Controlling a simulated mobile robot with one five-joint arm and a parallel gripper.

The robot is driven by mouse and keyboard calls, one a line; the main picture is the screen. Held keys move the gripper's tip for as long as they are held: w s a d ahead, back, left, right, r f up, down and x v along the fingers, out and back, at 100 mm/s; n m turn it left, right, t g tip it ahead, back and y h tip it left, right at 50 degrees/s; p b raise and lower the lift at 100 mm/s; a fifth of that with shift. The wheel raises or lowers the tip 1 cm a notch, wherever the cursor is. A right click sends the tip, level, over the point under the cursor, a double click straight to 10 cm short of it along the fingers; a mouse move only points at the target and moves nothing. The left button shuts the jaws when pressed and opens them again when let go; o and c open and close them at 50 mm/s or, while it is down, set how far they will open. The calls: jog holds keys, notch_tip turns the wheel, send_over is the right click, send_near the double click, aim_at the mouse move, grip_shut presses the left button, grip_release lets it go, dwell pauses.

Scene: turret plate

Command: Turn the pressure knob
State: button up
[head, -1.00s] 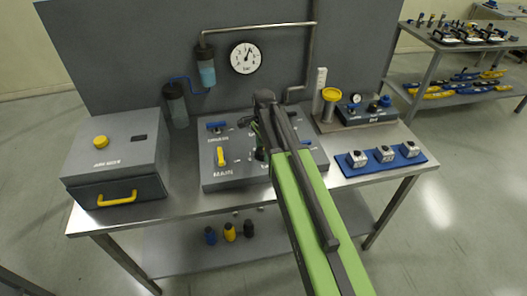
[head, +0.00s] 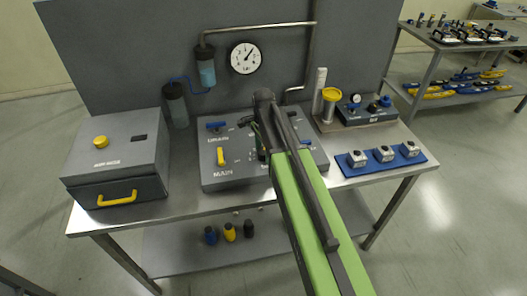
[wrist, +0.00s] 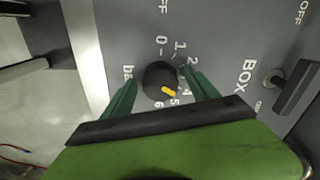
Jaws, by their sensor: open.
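The pressure knob (wrist: 160,81) is a round black knob with a yellow pointer mark, seen in the wrist view. It sits on a grey panel marked with numbers and "ba"; the yellow mark points toward about 5. My gripper (wrist: 157,85) is open, with one green finger on each side of the knob. I cannot tell whether the fingers touch it. In the head view my arm covers the knob, and my gripper (head: 258,142) is over the grey panel (head: 208,180) labelled MAIN and DRAIN.
The panel bears a yellow MAIN handle (head: 221,156) and a blue DRAIN handle (head: 216,125). A gauge (head: 245,58) hangs on the back wall. A grey box (head: 115,155) stands left; a blue strip (head: 370,166) with several small blocks lies right. A BOX handle (wrist: 297,88) is nearby.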

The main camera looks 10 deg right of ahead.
aim_at(264, 152)
notch_tip(264, 152, up, 17)
jog(key=p, duration=1.7)
jog(key=shift+r, duration=0.2)
jog(key=s+f+n+b, duration=0.2)
jog(key=f+b, duration=0.1)
jog(key=s+f+n+b, duration=0.2)
jog(key=s+f+b, duration=0.1)
jog(key=f+b, duration=0.1)
jog(key=s+f+n+b, duration=0.3)
jog(key=f+b, duration=0.1)
jog(key=shift+s+f, duration=0.1)
jog(key=shift+f, duration=0.15)
jog(key=s+f+n+b, duration=0.6)
jog(key=n, duration=0.1)
jog(key=shift+f+b, duration=0.2)
jog(key=shift+b, duration=0.15)
jog(key=shift+s+f+n, duration=0.1)
jog(key=shift+s+n, duration=0.15)
jog(key=shift+n, duration=0.15)
jog(key=shift+r, duration=0.2)
jog(key=shift+c, duration=0.2)
